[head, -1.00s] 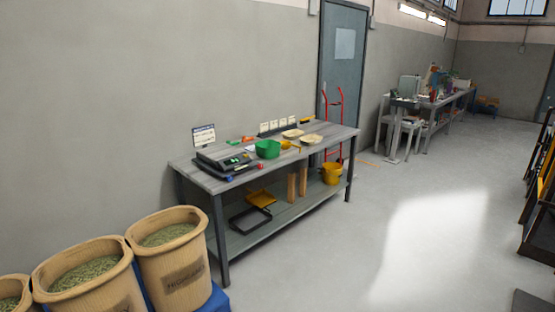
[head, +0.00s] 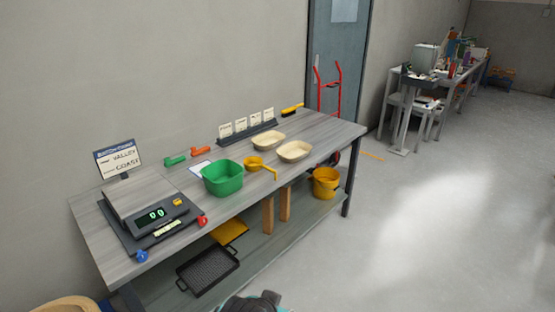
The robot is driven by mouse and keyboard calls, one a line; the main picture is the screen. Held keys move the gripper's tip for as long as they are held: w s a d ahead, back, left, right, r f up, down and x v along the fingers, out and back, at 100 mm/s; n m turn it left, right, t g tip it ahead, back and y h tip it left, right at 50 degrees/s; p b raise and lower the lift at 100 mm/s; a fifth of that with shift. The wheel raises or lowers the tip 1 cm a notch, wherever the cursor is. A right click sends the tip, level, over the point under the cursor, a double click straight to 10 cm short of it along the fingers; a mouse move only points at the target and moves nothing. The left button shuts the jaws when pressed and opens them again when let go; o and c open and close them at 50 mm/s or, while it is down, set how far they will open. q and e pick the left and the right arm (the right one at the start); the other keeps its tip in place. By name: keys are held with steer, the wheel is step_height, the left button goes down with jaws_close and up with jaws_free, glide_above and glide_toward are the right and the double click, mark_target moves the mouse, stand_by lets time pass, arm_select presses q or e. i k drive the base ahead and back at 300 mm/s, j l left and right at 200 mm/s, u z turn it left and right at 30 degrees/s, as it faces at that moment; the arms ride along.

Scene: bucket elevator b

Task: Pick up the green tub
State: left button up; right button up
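The green tub (head: 223,178) stands upright on the grey table (head: 330,129), near its front edge and right of the scale. It looks empty. A dark part of one of my arms shows at the bottom edge of the head view, below the table front, and its fingers cannot be made out. Neither gripper can be seen clearly, and neither is at the tub.
A scale (head: 152,214) reading 00 is left of the tub. A yellow scoop (head: 256,163) and two pale bowls (head: 294,151) are to its right. A yellow bucket (head: 326,182) and a black tray (head: 208,270) sit on the lower shelf. Open floor lies to the right.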

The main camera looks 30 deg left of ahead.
mark_target(222, 178)
steer(key=i+u, duration=0.3)
steer(key=i, duration=0.35)
steer(key=i+l+u, duration=0.3)
steer(key=i, duration=0.3)
steer(key=j, duration=0.1)
